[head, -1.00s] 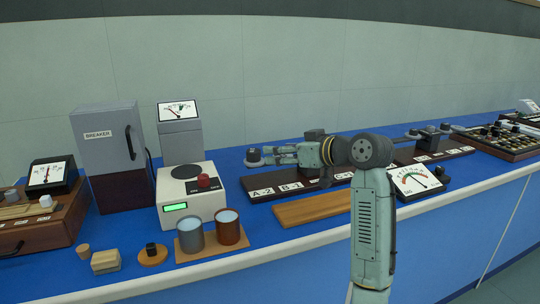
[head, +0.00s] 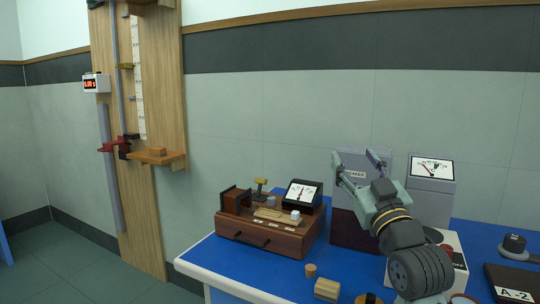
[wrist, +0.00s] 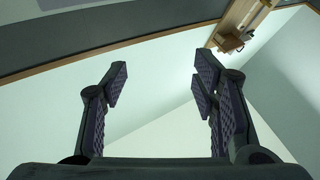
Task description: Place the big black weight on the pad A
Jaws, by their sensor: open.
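My gripper (head: 357,160) is raised in front of the grey cabinet, open and empty, its two fingers spread and pointing up and away. The wrist view also shows the open fingers (wrist: 160,85) with nothing between them. I cannot make out a pad marked A.
A wooden drawer box (head: 265,239) with a meter stands on the blue bench (head: 262,277). The grey cabinet (head: 380,170) and a meter box (head: 431,190) stand behind my arm. Floor is clear there.

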